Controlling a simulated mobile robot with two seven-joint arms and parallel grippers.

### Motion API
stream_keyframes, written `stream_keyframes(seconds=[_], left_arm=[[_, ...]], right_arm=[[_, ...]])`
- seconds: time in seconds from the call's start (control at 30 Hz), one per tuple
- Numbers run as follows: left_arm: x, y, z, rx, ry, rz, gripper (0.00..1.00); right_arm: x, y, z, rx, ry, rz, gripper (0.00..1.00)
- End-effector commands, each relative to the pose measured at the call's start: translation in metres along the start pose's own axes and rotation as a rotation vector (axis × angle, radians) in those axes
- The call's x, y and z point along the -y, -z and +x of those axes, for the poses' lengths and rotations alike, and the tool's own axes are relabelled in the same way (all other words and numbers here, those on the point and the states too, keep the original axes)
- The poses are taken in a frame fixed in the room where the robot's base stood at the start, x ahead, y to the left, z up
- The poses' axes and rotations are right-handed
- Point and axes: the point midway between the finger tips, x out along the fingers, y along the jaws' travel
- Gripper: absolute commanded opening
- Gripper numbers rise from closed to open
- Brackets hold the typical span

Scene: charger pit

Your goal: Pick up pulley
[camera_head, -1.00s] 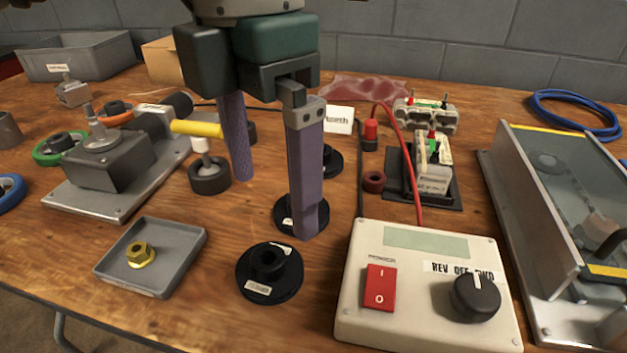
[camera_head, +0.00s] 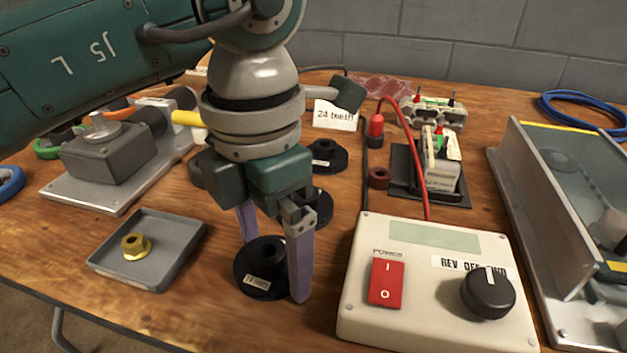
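A black pulley (camera_head: 256,284) with a raised hub and a small white label lies flat on the wooden table, near the front. My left gripper (camera_head: 274,258) points down over it and is open. One purple finger stands at the pulley's right side and the other is behind it, partly hidden. I cannot tell whether the fingers touch it. A second black pulley (camera_head: 324,208) lies just behind, partly covered by the gripper. A third black pulley (camera_head: 326,158) lies farther back, near a card reading "24 teeth" (camera_head: 335,115). My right gripper is not in view.
A control box (camera_head: 408,333) with a red switch and black knob stands close on the right. A grey tray (camera_head: 168,269) with a brass nut is on the left. A motor-like unit (camera_head: 105,160) on a metal plate stands behind it. A guarded metal frame (camera_head: 507,190) fills the right side.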

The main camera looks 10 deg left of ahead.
Motion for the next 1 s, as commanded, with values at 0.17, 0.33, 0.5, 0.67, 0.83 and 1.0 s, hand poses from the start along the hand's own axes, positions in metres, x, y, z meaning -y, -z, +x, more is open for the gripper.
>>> stream_keyframes(seconds=[0.17, 0.33, 0.5, 0.67, 0.83, 1.0], left_arm=[[0.0001, -0.0001, -0.0003, 0.000, 0.000, 0.000, 0.81], [0.0001, -0.0001, -0.0004, 0.000, 0.000, 0.000, 0.62], [0.0001, -0.0001, -0.0004, 0.000, 0.000, 0.000, 0.43], [0.0001, -0.0001, -0.0005, 0.000, 0.000, 0.000, 0.25], [0.0001, -0.0003, -0.0007, 0.001, 0.000, 0.000, 0.14], [0.0000, -0.0004, -0.0019, 0.001, 0.000, 0.000, 0.14]], right_arm=[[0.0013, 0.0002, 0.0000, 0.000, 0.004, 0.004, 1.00], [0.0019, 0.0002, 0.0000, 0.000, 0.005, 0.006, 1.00], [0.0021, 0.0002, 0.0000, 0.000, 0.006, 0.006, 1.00], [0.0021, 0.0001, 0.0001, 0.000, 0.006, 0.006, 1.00], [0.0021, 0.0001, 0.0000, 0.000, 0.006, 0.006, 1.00], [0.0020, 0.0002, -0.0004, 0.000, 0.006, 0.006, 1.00]])
